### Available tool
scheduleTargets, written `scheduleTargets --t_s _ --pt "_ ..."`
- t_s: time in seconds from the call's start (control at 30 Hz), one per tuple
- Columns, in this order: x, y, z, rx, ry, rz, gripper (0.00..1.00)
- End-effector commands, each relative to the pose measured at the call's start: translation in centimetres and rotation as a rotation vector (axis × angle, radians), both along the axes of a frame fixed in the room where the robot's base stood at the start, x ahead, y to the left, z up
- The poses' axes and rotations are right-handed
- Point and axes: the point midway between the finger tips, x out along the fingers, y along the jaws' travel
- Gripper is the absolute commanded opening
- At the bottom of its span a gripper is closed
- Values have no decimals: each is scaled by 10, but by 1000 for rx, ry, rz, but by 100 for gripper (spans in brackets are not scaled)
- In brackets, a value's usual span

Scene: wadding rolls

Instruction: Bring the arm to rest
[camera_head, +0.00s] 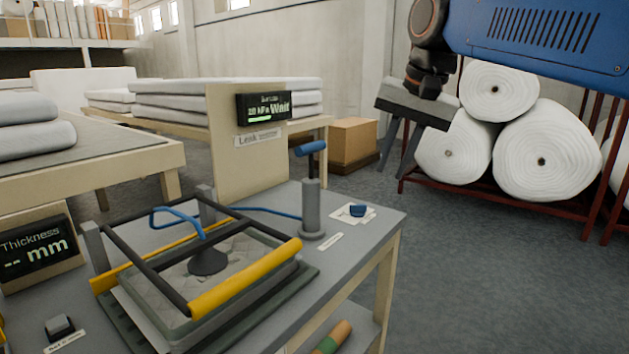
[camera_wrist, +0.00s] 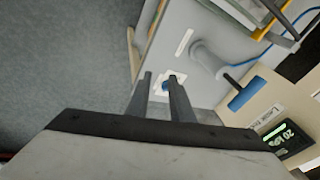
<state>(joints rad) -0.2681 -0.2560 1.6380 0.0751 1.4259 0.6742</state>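My gripper (camera_head: 396,160) hangs in the air right of the workbench, with its fingers pointing down. In the wrist view my gripper (camera_wrist: 160,77) has its two fingers apart, with nothing held between them. A small blue piece (camera_head: 357,210) lies on a white card at the bench's right corner. In the wrist view the blue piece (camera_wrist: 166,85) shows beyond the fingertips, partly hidden by a finger.
The workbench (camera_head: 352,260) carries a yellow-handled frame (camera_head: 245,278), a blue-handled pump (camera_head: 312,205) and a display board (camera_head: 262,107). Large white rolls (camera_head: 545,150) sit on a red rack behind my arm. Grey floor (camera_head: 480,270) right of the bench is clear.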

Motion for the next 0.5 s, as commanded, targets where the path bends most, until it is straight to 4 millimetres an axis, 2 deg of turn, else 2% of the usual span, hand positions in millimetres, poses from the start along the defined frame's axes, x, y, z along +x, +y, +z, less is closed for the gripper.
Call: scheduleTargets --t_s 0.03,0.2,0.37,0.5 --pt "-13 -13 -14 -14 -11 13 20" --pt "-51 -49 -66 -68 -48 80 20" --pt "-91 -78 -120 -122 -79 145 20" --pt "-127 -100 -172 -175 -103 204 20"
